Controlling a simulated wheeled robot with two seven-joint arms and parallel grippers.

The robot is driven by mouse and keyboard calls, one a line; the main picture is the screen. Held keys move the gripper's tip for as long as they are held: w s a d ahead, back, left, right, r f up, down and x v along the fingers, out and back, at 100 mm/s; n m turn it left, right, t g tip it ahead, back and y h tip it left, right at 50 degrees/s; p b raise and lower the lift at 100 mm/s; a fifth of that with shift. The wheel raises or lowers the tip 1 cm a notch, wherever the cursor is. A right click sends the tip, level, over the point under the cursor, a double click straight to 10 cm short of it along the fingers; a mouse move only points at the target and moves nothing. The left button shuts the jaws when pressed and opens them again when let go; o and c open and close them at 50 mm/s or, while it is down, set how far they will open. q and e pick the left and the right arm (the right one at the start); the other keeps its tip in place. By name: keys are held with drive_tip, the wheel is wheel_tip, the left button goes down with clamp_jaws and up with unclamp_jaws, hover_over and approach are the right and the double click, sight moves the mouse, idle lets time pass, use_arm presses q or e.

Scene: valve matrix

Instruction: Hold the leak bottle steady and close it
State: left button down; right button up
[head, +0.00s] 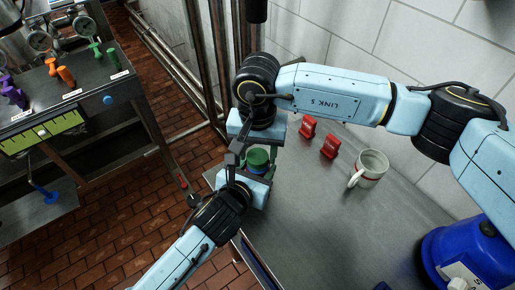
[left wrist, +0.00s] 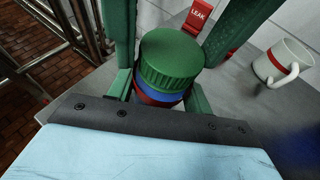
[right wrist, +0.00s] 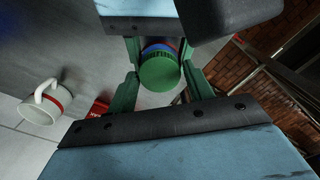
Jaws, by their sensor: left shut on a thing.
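The leak bottle has a ribbed green cap (head: 258,157) sitting on it, over a blue band (left wrist: 160,95) and a red part. In the head view it stands near the counter's left edge, partly hidden by my grippers. My left gripper (head: 245,168) reaches in from below and is shut on the bottle under the cap. My right gripper (head: 260,145) comes in from above; in the right wrist view its green fingers flank the cap (right wrist: 160,72), with small gaps visible beside it. Its fingers also stand around the cap in the left wrist view.
Two red tags (head: 308,127) (head: 330,147), one reading LEAK in the left wrist view, stand behind. A white mug (head: 370,170) and blue container (head: 468,255) are to the right. A steel bench (head: 110,100) with colored valves is left.

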drive_tip(key=c, duration=0.7)
drive_tip(key=m, duration=0.8)
drive_tip(key=shift+m, duration=0.4)
drive_tip(key=m, duration=0.3)
drive_tip(key=shift+m, duration=0.3)
drive_tip(key=m, duration=0.3)
drive_tip(key=shift+m, duration=0.4)
drive_tip(key=o, duration=1.1)
drive_tip(key=shift+c, duration=0.2)
